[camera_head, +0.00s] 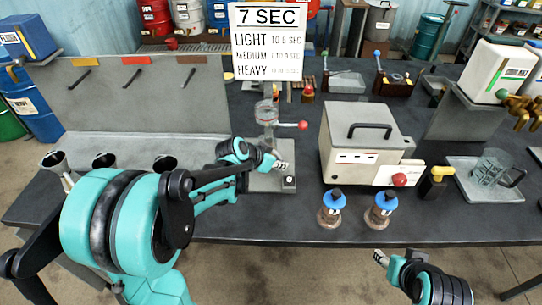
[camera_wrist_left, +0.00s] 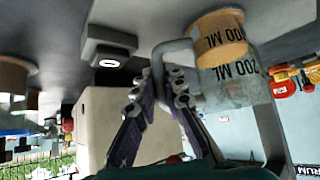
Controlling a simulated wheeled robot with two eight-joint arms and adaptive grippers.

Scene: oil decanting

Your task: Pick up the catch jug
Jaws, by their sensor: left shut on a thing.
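The catch jug (camera_wrist_left: 237,92) is clear with "200 ML" marks and amber liquid at its base; it shows in the left wrist view, which looks upside down. My left gripper (camera_wrist_left: 160,85) is shut on the jug's handle (camera_wrist_left: 165,52). In the head view the left gripper (camera_head: 280,163) is over the grey stand base (camera_head: 262,184), below the glass vessel with the red-handled tap (camera_head: 267,112). The arm and gripper mostly hide the jug there. My right gripper (camera_head: 381,258) is low at the front edge; its finger opening is unclear.
Another clear jug (camera_head: 490,170) sits on a tray (camera_head: 470,188) at the right. A grey panel (camera_head: 140,103) stands at the left. A sign reads 7 SEC (camera_head: 267,40).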

